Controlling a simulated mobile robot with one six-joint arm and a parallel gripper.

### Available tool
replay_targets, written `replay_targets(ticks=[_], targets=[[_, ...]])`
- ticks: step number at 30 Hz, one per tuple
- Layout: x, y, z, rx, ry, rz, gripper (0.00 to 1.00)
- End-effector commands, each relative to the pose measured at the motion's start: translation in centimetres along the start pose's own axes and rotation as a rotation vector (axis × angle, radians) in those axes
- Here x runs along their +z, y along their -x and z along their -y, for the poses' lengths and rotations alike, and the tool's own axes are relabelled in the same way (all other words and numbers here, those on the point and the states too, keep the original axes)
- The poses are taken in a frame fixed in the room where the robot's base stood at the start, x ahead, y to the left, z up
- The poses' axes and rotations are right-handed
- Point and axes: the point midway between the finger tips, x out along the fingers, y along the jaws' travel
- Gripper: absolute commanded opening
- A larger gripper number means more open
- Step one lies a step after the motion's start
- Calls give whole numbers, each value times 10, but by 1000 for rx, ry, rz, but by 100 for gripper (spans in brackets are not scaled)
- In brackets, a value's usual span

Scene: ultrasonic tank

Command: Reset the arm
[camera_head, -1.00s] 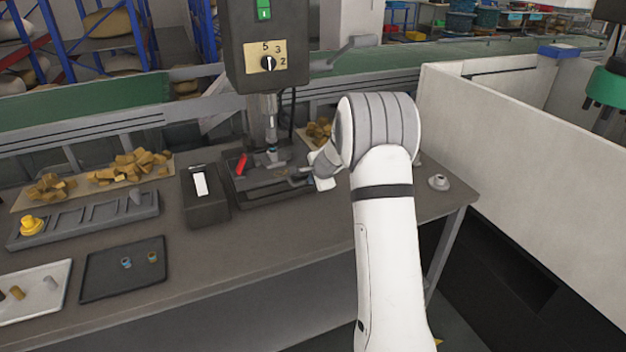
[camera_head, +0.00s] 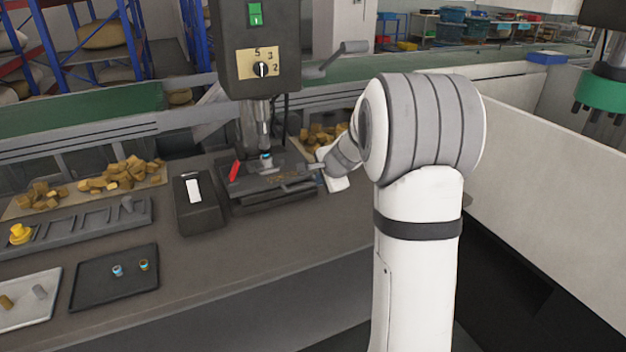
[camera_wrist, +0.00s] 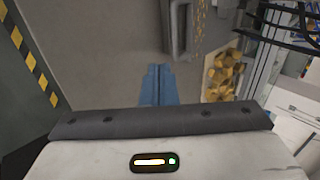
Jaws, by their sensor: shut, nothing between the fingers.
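My gripper (camera_wrist: 158,85) shows in the wrist view as two blue fingers pressed together with nothing between them. Below the fingers is bare grey surface, with a grey metal part (camera_wrist: 178,28) just ahead and to the right. In the head view my white arm stands at the right of centre and bends over towards the drill press vise (camera_head: 268,190). The wrist end is beside the vise's right side. The fingers cannot be made out clearly there, and the big grey elbow joint covers part of the bench.
The drill press (camera_head: 255,50) stands over the vise. A black box (camera_head: 198,208), a grey slotted rack (camera_head: 90,228), a black tray (camera_head: 92,290) and a white tray (camera_head: 30,315) lie to the left. Wooden blocks (camera_head: 125,175) lie behind. A pale wall (camera_head: 550,180) bounds the right.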

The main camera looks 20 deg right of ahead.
Motion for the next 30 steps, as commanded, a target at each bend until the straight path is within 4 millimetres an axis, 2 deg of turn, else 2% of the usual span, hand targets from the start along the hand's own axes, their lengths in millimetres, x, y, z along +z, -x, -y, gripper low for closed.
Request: replay_targets(ticks=[5, 8, 11, 15, 17, 21, 27, 30], targets=[[3, 7, -1, 3, 12, 3, 0], [19, 21, -5, 16, 84, 25, 0], [49, 50, -17, 48, 239, 68, 0], [98, 103, -55, 118, 533, 146, 0], [115, 125, -76, 151, 660, 177, 0], [144, 173, -131, 235, 950, 242, 0], [157, 222, -203, 351, 1277, 306, 0], [158, 235, -225, 391, 1373, 322, 0]])
